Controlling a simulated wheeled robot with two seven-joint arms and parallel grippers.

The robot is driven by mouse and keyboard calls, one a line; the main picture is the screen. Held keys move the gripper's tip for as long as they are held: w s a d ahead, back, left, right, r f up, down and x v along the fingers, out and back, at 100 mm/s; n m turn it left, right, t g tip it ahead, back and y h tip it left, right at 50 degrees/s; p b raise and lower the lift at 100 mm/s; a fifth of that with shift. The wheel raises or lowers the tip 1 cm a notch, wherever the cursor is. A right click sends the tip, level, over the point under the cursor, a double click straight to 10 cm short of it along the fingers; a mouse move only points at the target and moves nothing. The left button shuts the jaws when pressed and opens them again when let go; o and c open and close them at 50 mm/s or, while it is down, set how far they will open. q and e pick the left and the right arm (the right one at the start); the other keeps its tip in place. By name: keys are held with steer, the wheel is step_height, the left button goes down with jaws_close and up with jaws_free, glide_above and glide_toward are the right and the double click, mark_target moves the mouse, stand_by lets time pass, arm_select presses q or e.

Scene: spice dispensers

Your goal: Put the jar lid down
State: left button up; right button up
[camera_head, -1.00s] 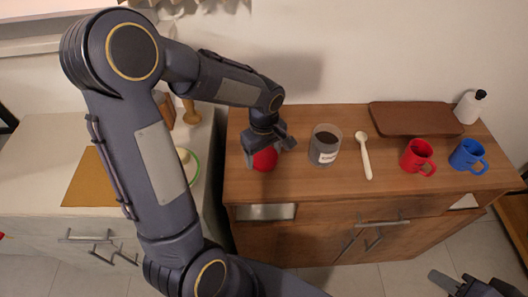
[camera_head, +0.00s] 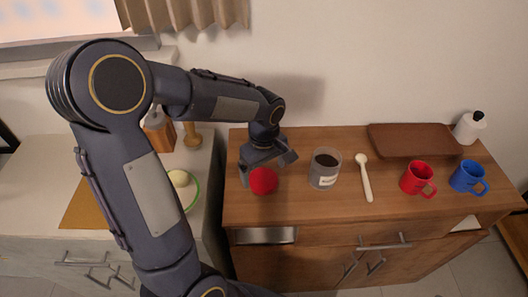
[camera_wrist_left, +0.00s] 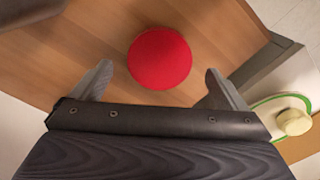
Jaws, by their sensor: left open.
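The red jar lid (camera_head: 264,181) lies on the wooden cabinet top near its left end. It also shows in the left wrist view as a round red disc (camera_wrist_left: 160,58). My left gripper (camera_head: 268,163) is open just behind and above the lid. In the wrist view the two fingers (camera_wrist_left: 157,85) are spread wide, with the lid ahead of and between them, touching neither. The open glass jar (camera_head: 325,169) with dark contents and a label stands to the right of the lid. My right gripper is not in the current views.
A pale spoon (camera_head: 364,178), a red mug (camera_head: 418,178), a blue mug (camera_head: 468,178), a brown board (camera_head: 412,141) and a white bottle (camera_head: 470,128) stand or lie further right. A green-rimmed plate (camera_head: 195,190) is on the left counter. The cabinet front edge is close to the lid.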

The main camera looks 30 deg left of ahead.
mark_target(264, 180)
arm_select(q)
step_height(264, 180, up, 9)
steer(key=s+d+m+t+h, duration=0.2)
steer(key=s+m, duration=0.3)
steer(key=s, duration=0.3)
steer(key=s+d+m+t+h, duration=0.1)
steer(key=s+d+m+t, duration=0.1)
steer(key=s+m, duration=0.4)
steer(key=s+t, duration=0.1)
steer(key=s, duration=0.1)
steer(key=shift+s+t+h, duration=0.3)
steer(key=shift+s+h, duration=0.1)
